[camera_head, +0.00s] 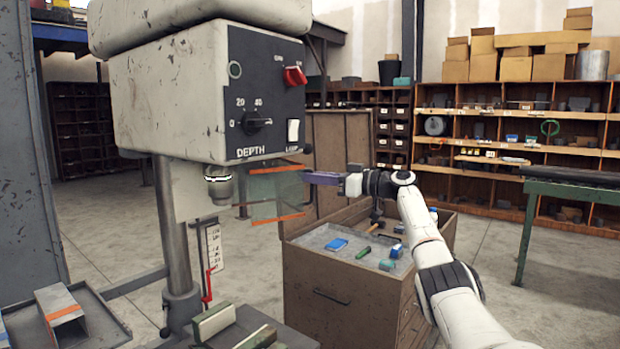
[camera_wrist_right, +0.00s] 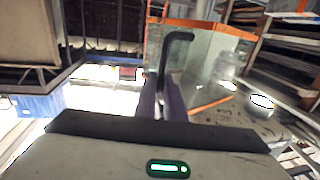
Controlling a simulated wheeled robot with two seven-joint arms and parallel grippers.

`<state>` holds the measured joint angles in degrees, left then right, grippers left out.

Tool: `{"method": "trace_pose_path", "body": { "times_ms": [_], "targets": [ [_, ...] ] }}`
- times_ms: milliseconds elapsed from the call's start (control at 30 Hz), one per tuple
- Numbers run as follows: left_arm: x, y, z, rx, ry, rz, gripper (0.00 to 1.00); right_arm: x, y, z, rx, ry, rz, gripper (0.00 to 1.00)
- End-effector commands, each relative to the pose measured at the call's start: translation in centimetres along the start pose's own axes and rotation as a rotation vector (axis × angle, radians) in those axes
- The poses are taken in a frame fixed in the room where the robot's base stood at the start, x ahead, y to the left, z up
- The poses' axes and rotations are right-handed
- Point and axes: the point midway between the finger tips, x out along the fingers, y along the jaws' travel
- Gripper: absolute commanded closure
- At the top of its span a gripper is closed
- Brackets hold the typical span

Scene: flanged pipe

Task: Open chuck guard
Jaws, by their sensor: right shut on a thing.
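The chuck guard (camera_head: 277,192) is a clear panel with orange edge strips, hanging below the drill press head (camera_head: 205,85), beside the chuck (camera_head: 218,186). The guard also shows in the right wrist view (camera_wrist_right: 202,62), with a dark bent handle (camera_wrist_right: 180,38) in front of it. My right gripper (camera_head: 310,177) reaches in from the right at the guard's right edge. Its purple fingers (camera_wrist_right: 161,98) are shut on the handle; the exact contact is partly hidden. My left gripper is not in view.
A wooden cabinet (camera_head: 335,303) with an open tray top holding small items stands below my right arm. The drill press column (camera_head: 176,230) and a vise (camera_head: 235,330) are at left. Shelves with boxes (camera_head: 520,67) line the back. A green bench (camera_head: 570,190) is at right.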

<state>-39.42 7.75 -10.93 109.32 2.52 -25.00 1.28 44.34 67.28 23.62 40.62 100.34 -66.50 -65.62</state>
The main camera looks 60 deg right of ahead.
Motion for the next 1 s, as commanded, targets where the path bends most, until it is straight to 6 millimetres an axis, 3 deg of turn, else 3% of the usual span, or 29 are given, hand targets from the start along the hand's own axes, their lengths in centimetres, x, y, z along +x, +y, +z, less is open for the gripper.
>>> {"method": "trace_pose_path", "body": {
  "times_ms": [167,233,600,767,1000],
  "targets": [
    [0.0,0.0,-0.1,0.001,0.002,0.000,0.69,0.0,0.0,0.2,0.000,-0.005,0.001,1.00],
    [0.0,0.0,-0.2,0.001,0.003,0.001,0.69,0.0,0.0,0.2,0.001,-0.005,0.001,0.84],
    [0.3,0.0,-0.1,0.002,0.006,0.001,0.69,-0.3,0.0,0.3,0.000,-0.003,0.001,0.83],
    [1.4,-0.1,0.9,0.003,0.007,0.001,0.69,-2.1,0.1,0.7,-0.002,-0.004,0.003,0.83],
    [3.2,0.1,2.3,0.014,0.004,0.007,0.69,-6.4,0.0,0.7,-0.002,-0.003,0.002,0.83]
  ]
}}
